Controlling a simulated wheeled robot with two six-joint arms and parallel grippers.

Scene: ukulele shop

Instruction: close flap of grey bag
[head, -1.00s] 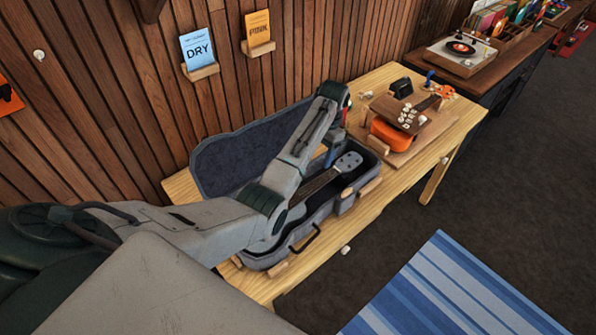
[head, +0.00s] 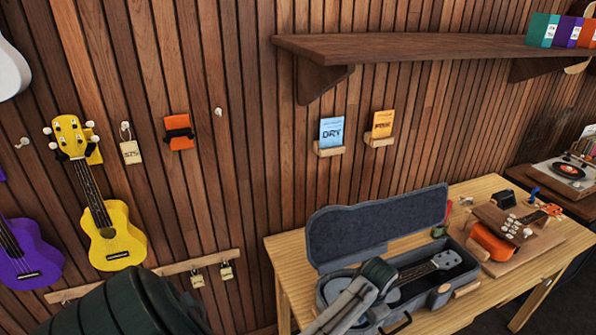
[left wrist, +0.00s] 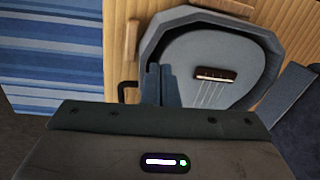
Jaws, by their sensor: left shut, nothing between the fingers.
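The grey bag is a hard ukulele case (head: 440,297) lying open on the wooden table. Its flap (head: 378,228) stands up along the wall side, dark lining facing out. In the left wrist view, the case rim (left wrist: 150,45) surrounds the ukulele's rounded body (left wrist: 215,70). My left gripper (left wrist: 160,78) is shut and empty, over the front rim beside the carry handle (left wrist: 124,92); contact cannot be told. In the head view, my left arm covers the case's left part. My right gripper is out of view.
An orange ukulele (head: 493,243) in a wooden stand is right of the case. The slatted wall behind has a shelf (head: 400,47) and two card holders. A yellow ukulele (head: 115,235) hangs at left. A blue striped rug (left wrist: 50,45) lies on the floor.

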